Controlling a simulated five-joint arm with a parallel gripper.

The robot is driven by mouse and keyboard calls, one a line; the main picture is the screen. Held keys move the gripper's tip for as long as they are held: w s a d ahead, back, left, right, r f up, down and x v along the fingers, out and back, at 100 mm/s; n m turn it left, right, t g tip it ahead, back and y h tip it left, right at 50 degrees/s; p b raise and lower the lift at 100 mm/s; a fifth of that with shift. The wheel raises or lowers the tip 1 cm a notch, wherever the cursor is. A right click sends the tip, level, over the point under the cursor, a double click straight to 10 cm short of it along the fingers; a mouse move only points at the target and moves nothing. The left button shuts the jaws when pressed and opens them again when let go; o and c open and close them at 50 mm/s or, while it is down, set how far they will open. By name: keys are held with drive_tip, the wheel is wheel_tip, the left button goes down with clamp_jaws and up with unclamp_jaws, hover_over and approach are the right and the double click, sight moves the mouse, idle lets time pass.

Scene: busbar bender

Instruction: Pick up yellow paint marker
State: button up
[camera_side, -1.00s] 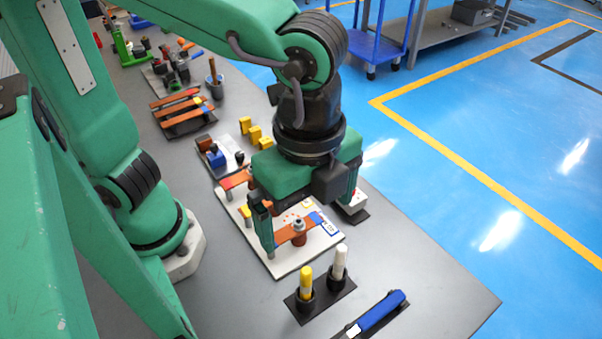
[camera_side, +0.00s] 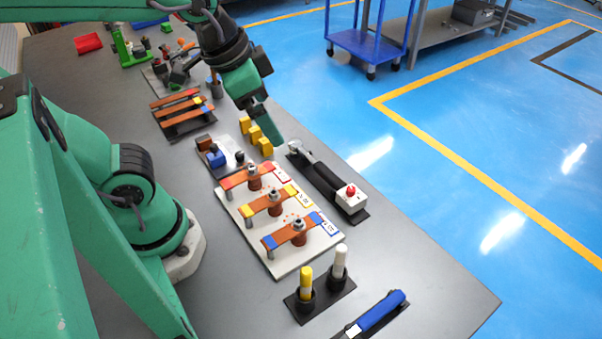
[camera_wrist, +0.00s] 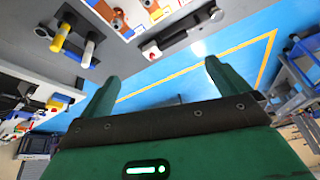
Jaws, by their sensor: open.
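The yellow paint marker (camera_side: 306,282) stands upright in a black holder (camera_side: 304,302) near the front of the bench in the side view. A white marker (camera_side: 339,262) stands upright in the holder beside it. In the wrist view the yellow marker (camera_wrist: 62,36) and the white marker (camera_wrist: 88,50) show at the upper left. My gripper (camera_side: 272,140) is up and behind the white busbar board, well away from the markers. In the wrist view my gripper (camera_wrist: 158,75) has its two fingers wide apart with nothing between them.
The white board (camera_side: 284,266) carries several copper busbars on posts, between my gripper and the markers. A tool with a red button (camera_side: 351,192) lies to its right. A blue-handled tool (camera_side: 380,312) lies at front right. Yellow blocks (camera_side: 256,136) sit below my gripper.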

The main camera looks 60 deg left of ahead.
drive_tip(key=a+n, duration=0.2)
drive_tip(key=a, duration=0.1)
drive_tip(key=s+a+n+t+y, duration=0.1)
drive_tip(key=a, duration=0.1)
drive_tip(key=shift+f+n, duration=0.2)
drive_tip(key=shift+n, duration=0.2)
drive_tip(key=c, duration=1.3)
drive_tip(key=shift+d, duration=0.15)
